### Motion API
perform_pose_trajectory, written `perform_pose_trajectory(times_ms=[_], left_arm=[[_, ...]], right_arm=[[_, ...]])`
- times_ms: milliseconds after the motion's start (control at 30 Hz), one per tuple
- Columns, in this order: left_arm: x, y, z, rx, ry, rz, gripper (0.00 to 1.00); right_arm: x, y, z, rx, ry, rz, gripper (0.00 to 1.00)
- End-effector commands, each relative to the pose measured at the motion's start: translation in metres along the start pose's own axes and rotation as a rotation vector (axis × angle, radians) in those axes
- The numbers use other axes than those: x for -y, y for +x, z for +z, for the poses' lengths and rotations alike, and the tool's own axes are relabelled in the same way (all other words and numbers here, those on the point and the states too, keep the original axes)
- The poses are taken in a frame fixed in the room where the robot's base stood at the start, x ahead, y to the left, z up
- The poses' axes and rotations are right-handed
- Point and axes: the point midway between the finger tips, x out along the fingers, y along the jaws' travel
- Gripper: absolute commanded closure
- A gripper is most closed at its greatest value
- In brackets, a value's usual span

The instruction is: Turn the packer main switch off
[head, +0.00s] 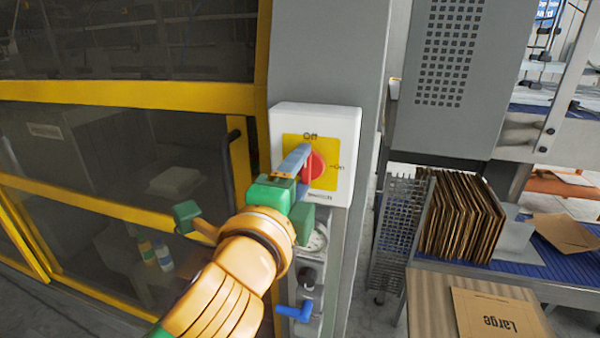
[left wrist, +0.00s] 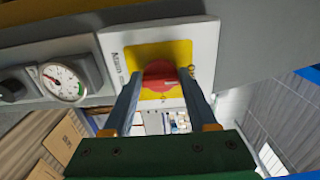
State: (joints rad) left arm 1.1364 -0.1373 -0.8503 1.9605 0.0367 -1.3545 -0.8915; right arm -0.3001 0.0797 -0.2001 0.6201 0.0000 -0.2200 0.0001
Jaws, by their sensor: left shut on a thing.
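The packer main switch is a red rotary knob (head: 318,166) on a yellow plate in a white box (head: 343,122) fixed to a grey post. "Off" is printed above the knob and "On" to its right. My left gripper (head: 304,160) reaches in from below left, with its fingers shut on the knob. In the left wrist view the red knob (left wrist: 159,74) sits between the two finger tips of my left gripper (left wrist: 160,80). The fingers partly cover the knob, so I cannot tell exactly which mark it points to. My right gripper is not in view.
Below the switch are a round gauge (head: 318,240) and a blue-handled valve (head: 294,311). A yellow-framed guard door (head: 120,94) stands left. At right are upright cardboard blanks (head: 460,215) and a table with a sheet marked "Large" (head: 497,312).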

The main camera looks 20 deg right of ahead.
Motion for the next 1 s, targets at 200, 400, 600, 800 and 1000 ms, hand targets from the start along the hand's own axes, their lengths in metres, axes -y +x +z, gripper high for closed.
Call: perform_pose_trajectory(times_ms=[200, 400, 600, 800, 1000], left_arm=[[0.0003, 0.0, 0.0001, 0.0, -0.028, -0.001, 0.97], [0.0002, 0.0, 0.0001, 0.0, -0.031, -0.001, 0.97], [0.0002, 0.0, 0.0, 0.0, -0.03, -0.001, 0.36], [0.0001, 0.0, 0.0, 0.0, -0.029, -0.001, 0.13], [-0.0005, -0.0025, -0.0003, -0.001, -0.028, -0.002, 0.13]], right_arm=[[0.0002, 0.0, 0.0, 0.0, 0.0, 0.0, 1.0], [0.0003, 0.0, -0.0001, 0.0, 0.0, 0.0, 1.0], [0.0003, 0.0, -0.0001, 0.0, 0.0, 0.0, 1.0], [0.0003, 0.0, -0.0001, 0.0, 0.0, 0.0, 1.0], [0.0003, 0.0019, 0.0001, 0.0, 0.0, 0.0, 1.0]])
